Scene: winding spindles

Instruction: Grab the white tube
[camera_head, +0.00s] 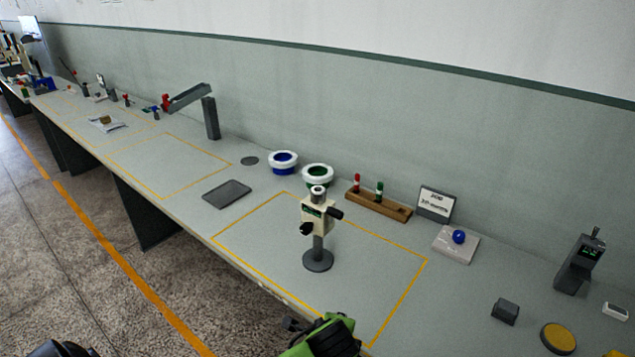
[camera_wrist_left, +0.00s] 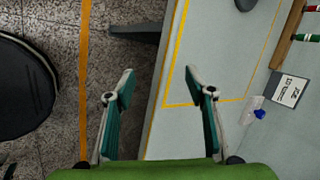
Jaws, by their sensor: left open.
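I cannot make out a plain white tube. Two small tubes stand upright in a wooden rack (camera_head: 378,205) at the back of the bench: a red-and-white tube (camera_head: 357,183) and a green tube (camera_head: 379,190). The green tube shows a white band in the left wrist view (camera_wrist_left: 308,38). My left gripper (camera_wrist_left: 160,92) is open and empty, its fingers astride the bench's front edge, well short of the rack. In the head view only its green wrist and a dark part show at the bottom, so its fingertips are unclear there. My right gripper is not in view.
A cream device on a round stand (camera_head: 318,260) stands inside the yellow outline, between my gripper and the rack. White rings with blue (camera_head: 283,157) and green (camera_head: 317,171) centres sit left of the rack. A sign (camera_head: 437,202) and blue ball (camera_head: 459,237) are right.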

